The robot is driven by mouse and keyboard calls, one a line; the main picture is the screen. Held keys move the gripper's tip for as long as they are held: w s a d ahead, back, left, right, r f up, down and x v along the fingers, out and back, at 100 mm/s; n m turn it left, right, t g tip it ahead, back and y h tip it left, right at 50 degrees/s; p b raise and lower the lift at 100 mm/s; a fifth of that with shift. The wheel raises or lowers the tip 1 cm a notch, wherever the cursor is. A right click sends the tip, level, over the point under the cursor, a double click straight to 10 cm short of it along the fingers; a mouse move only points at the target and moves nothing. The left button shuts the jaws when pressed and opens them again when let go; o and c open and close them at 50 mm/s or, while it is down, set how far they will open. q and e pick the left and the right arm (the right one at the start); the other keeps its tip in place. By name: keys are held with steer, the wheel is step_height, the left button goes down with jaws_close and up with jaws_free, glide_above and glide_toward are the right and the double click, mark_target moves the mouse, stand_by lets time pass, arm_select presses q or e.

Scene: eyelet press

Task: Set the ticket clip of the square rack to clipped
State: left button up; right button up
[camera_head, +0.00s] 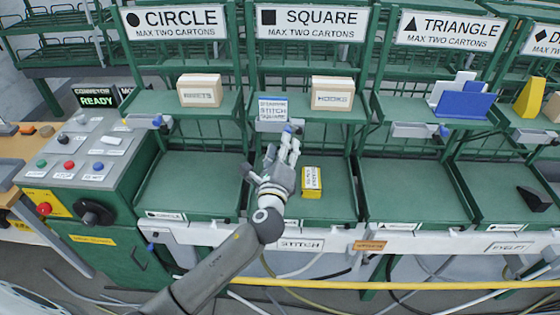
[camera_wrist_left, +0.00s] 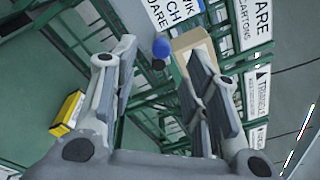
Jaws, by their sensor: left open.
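The square rack carries a SQUARE sign (camera_head: 312,22). Its ticket clip (camera_head: 272,126) is a grey bar on the upper shelf's front edge, with a blue knob (camera_head: 288,129) at its right end. A white ticket (camera_head: 273,108) with STITCH and SQUARE on it stands upright at the clip. My left gripper (camera_head: 289,140) is open and empty, just below the knob. In the left wrist view the blue knob (camera_wrist_left: 161,47) appears between the open fingertips (camera_wrist_left: 163,55); contact cannot be told. The fingers partly hide the clip there. My right gripper is not in view.
A carton (camera_head: 332,93) stands on the square rack's upper shelf, right of the ticket. A yellow carton (camera_head: 312,182) lies on the lower shelf, right of my left gripper. Similar clips sit on the circle (camera_head: 145,121) and triangle (camera_head: 418,130) racks. A control console (camera_head: 85,150) stands left.

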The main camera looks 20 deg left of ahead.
arm_select(q)
steer(key=shift+s+d, duration=0.25)
steer(key=shift+s, duration=0.95)
steer(key=shift+s+d, duration=0.2)
steer(key=shift+s, duration=0.95)
